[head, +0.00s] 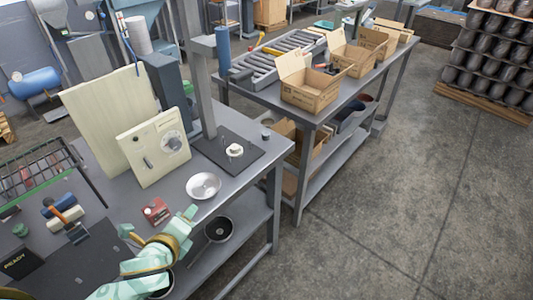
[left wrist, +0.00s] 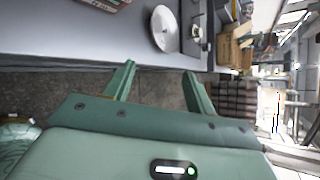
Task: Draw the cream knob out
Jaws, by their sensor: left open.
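A small cream piece, knob-like, (head: 235,150) sits on a dark square mat (head: 215,143) at the back right of the near table. A cream panel (head: 140,165) with a round grey dial (head: 172,142) and a dark handle stands upright left of it; I cannot tell which piece is the task's knob. My left gripper (head: 158,226) is over the table's front edge, well short of both. In the left wrist view its two fingers (left wrist: 157,82) are wide apart with nothing between them. My right gripper is not in view.
A shallow metal bowl (head: 203,194) stands between my left gripper and the mat, and a small red box (head: 156,211) lies beside it. A grey post (head: 199,75) rises behind the mat. A dark pan (head: 219,229) sits on the lower shelf. Open cardboard boxes (head: 310,93) stand on the far table.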

